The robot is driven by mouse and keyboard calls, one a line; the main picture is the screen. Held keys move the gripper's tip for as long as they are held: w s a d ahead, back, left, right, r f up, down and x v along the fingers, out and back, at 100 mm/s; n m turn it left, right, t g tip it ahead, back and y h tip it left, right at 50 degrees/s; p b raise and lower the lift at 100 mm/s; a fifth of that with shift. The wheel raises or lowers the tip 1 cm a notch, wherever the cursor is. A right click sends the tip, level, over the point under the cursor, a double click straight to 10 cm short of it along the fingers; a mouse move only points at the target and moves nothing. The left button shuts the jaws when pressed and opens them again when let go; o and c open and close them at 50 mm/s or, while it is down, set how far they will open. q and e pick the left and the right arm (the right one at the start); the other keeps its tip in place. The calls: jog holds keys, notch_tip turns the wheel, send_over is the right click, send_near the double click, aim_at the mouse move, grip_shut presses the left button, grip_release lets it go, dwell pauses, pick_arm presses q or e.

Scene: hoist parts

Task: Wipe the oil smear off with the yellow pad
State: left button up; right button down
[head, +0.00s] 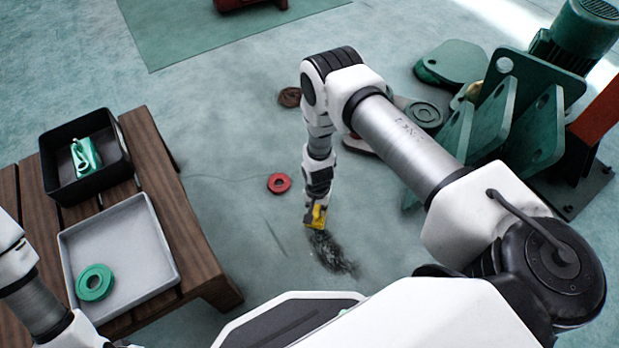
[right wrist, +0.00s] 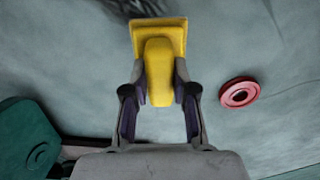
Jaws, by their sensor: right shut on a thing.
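The oil smear (head: 333,255) is a dark, streaky patch on the pale green floor. Part of it also shows at the top edge of the right wrist view (right wrist: 140,6). My right gripper (head: 317,206) is shut on the yellow pad (head: 315,219), at the upper left end of the smear. In the right wrist view, the fingers (right wrist: 158,92) grip the pad's raised handle, with its square plate (right wrist: 158,30) beyond. I cannot tell whether the pad touches the floor. My left arm shows at the left edge, but its gripper is out of view.
A red ring (head: 279,183) lies on the floor near the pad. A wooden pallet table (head: 190,235) at left holds a black bin (head: 122,165) and a grey tray (head: 165,250) with a green ring (head: 95,282). Green hoist parts (head: 490,120) stand at right.

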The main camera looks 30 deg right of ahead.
notch_tip(320, 180, up, 3)
jog(key=shift+f+p, duration=0.1)
jog(key=shift+p, duration=0.8)
jog(key=shift+r, duration=0.3)
